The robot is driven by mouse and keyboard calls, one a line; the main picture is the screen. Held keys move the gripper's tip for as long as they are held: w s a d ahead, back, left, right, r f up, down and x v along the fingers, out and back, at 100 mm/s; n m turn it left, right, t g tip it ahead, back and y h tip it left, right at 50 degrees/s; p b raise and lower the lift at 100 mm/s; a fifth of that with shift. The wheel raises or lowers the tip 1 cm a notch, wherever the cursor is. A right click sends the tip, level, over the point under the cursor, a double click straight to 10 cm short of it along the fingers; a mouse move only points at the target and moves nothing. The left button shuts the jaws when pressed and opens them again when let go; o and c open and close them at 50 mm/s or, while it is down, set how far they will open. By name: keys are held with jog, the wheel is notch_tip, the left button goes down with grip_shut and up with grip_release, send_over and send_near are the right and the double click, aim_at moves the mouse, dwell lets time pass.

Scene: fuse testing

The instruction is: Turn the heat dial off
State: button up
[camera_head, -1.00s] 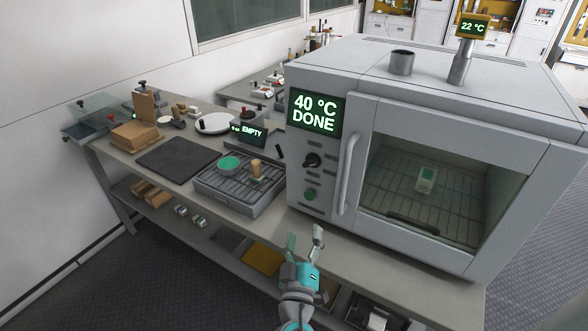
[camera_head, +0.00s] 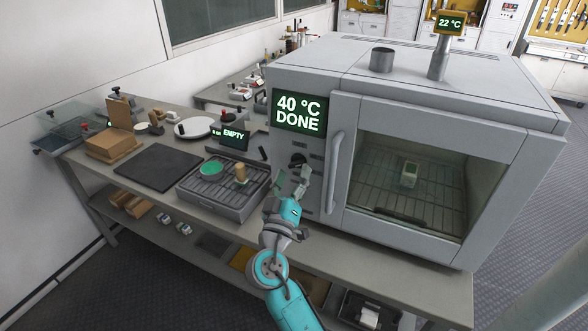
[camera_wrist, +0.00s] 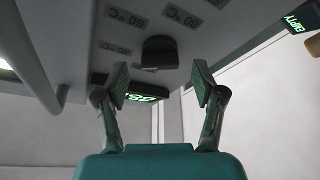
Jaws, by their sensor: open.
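The heat dial (camera_head: 298,159) is a black knob on the oven's grey front panel, below the display (camera_head: 299,111), which reads 40 °C DONE. In the wrist view the dial (camera_wrist: 160,52) lies ahead of the space between the fingertips, among temperature labels. My gripper (camera_head: 292,178) is just below and in front of the dial, with its fingers apart. In the wrist view my gripper (camera_wrist: 159,84) is open and empty; I see no contact with the dial. The green button below the dial is hidden behind my gripper.
The oven door handle (camera_head: 334,172) stands out right of the panel. The glass door (camera_head: 420,190) is closed, with a small device (camera_head: 409,175) inside. Left of the oven are a rack tray (camera_head: 228,207), a dark mat (camera_head: 157,167) and an EMPTY display (camera_head: 233,138).

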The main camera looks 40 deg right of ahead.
aim_at(297, 163)
jog(key=shift+x, duration=1.05)
jog(key=c, duration=1.1)
jog(key=shift+c, duration=0.2)
jog(key=shift+n, duration=0.3)
jog(key=n+y, duration=0.1)
jog(key=n, duration=0.2)
jog(key=n+t+y, duration=0.1)
jog(key=n+y, duration=0.1)
jog(key=n, duration=0.1)
jog(key=shift+s+r+n, duration=0.1)
jog(key=shift+n, duration=0.3)
jog(key=n+y, duration=0.1)
jog(key=n, duration=0.2)
jog(key=n+y, duration=0.1)
jog(key=n, duration=0.2)
jog(key=shift+r, duration=0.1)
jog(key=shift+g, duration=0.3)
